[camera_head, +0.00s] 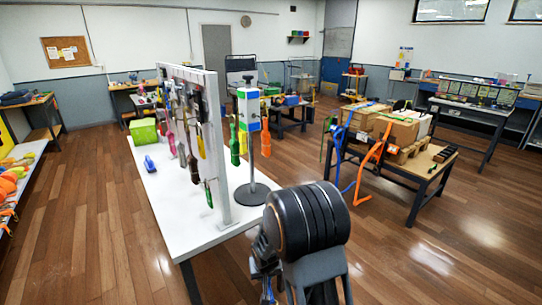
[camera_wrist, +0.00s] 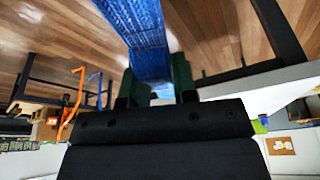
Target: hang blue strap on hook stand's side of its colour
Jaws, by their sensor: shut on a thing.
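My gripper (camera_wrist: 155,82) is shut on a blue strap (camera_wrist: 140,35) in the wrist view. The strap's webbing runs from between the fingers to the top edge of that view. In the head view my gripper is mostly hidden behind my arm's dark wrist joint. A small piece of blue (camera_head: 267,291) shows below it. The hook stand (camera_head: 251,165) is a grey pole on a round dark base on the white table. Its white head carries blue and green colour patches. Green straps hang near its head. My gripper is in front of the stand, apart from it.
A white upright panel (camera_head: 214,150) with several hanging straps and tools stands on the white table (camera_head: 150,215). A green box (camera_head: 144,131) and a blue item (camera_head: 150,163) lie left of it. Right, a table holds cartons (camera_head: 395,130) with blue and orange straps.

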